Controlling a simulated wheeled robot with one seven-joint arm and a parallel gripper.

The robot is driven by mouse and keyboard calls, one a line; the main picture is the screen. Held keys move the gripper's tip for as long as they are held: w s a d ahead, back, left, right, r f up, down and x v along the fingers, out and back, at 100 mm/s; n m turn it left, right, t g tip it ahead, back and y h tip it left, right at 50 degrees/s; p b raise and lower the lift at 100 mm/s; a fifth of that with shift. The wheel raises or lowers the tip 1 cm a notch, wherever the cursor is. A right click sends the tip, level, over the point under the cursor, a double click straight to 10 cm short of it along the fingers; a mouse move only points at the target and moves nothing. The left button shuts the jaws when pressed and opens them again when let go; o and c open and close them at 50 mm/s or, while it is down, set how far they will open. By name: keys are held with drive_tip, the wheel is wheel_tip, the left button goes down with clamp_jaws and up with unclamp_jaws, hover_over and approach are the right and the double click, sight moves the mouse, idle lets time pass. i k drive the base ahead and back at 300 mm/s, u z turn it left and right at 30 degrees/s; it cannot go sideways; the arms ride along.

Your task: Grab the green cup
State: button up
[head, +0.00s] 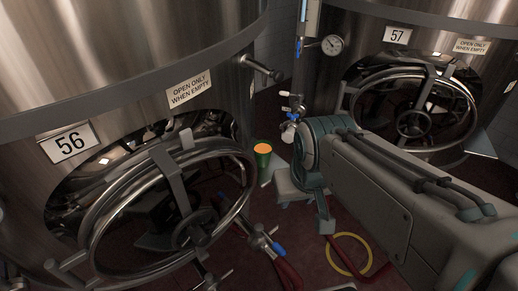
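The green cup (263,160) stands upright between the two steel tanks, near the middle of the picture. Its round top shows orange. It stands apart from my arm, to the left of the arm's far end. My grey and teal arm reaches in from the lower right. I cannot make out any gripper fingers, and nothing shows touching the cup.
Tank 56 (140,60) with its round hatch (250,200) fills the left. Tank 57 (360,45) stands at the right behind my arm. Valves (291,112) and a gauge (332,44) stick out between them. A yellow hose (333,262) lies on the dark red floor.

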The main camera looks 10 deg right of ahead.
sight(263, 149)
drive_tip(key=k, duration=1.25)
drive_tip(key=z, duration=0.6)
drive_tip(key=i, duration=0.75)
drive_tip(key=z, duration=0.7)
drive_tip(key=i, duration=1.1)
drive_tip(key=u, duration=0.95)
drive_tip(key=i, duration=0.85)
drive_tip(key=u, duration=0.9)
